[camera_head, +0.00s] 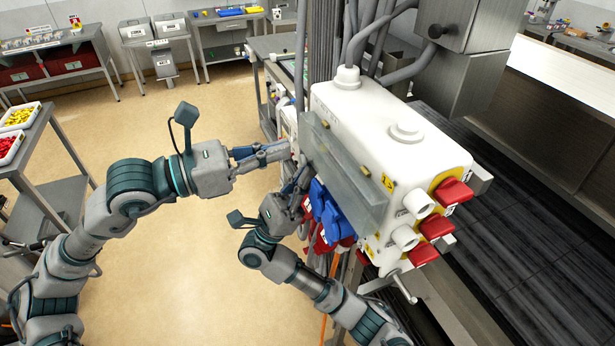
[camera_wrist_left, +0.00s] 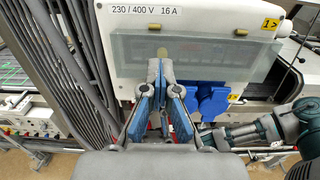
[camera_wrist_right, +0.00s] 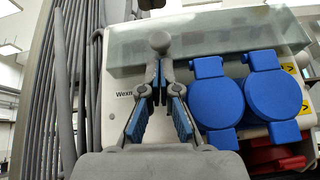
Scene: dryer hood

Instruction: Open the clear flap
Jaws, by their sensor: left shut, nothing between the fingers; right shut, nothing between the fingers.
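The clear flap (camera_head: 345,170) hangs across the front of a white power box (camera_head: 390,135). It shows as a translucent strip in the left wrist view (camera_wrist_left: 215,60) and the right wrist view (camera_wrist_right: 225,35). My left gripper (camera_head: 287,150) is shut and empty. My right gripper (camera_head: 303,168) is shut and empty, lower down. In the right wrist view its fingertips (camera_wrist_right: 158,42) overlap the flap's lower left part. I cannot tell whether either gripper touches it.
Blue socket covers (camera_wrist_right: 215,100) sit just below the flap, right of my right gripper. Red plugs (camera_head: 436,226) and white connectors stick out of the box's side. Grey vertical pipes (camera_wrist_left: 62,80) run left of the box. The floor (camera_head: 200,270) around my arms is clear.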

